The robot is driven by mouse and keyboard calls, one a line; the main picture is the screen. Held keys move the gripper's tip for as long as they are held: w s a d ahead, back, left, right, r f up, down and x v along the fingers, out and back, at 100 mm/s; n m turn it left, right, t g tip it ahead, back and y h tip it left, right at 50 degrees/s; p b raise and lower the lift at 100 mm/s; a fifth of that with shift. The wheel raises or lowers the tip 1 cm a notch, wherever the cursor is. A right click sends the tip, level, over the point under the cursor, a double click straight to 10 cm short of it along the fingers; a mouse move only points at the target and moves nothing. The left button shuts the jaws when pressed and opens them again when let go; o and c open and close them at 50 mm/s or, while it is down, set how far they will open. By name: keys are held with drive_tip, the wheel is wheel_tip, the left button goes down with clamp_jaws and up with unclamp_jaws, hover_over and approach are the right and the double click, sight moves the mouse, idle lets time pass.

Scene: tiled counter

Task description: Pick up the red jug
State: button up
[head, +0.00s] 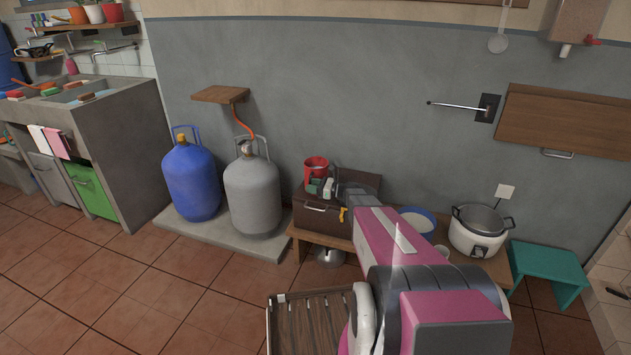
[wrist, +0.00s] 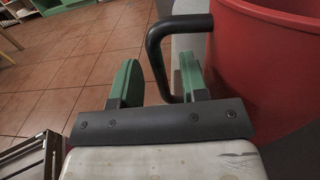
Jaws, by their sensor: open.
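The red jug (head: 316,163) sits at the top of the dark brown box by the wall. In the wrist view the jug (wrist: 268,62) fills the right side, and its black handle (wrist: 157,48) points left toward the fingers. My gripper (wrist: 158,70) is open. Its two green fingers stand apart, with the lower part of the handle showing between them; I cannot tell whether either finger touches it. In the head view my gripper (head: 328,187) is small, just below the jug, and partly hidden by my arm.
The brown box (head: 312,217) stands on a low wooden bench (head: 297,233). A grey gas cylinder (head: 252,195) and a blue one (head: 190,182) stand left. A rice cooker (head: 478,238) and a teal stool (head: 549,262) are right. A slatted wooden piece (head: 310,325) is in front.

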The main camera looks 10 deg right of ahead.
drive_tip(key=shift+w+a, duration=0.2)
drive_tip(key=shift+a, duration=0.3)
clamp_jaws()
idle(1.0)
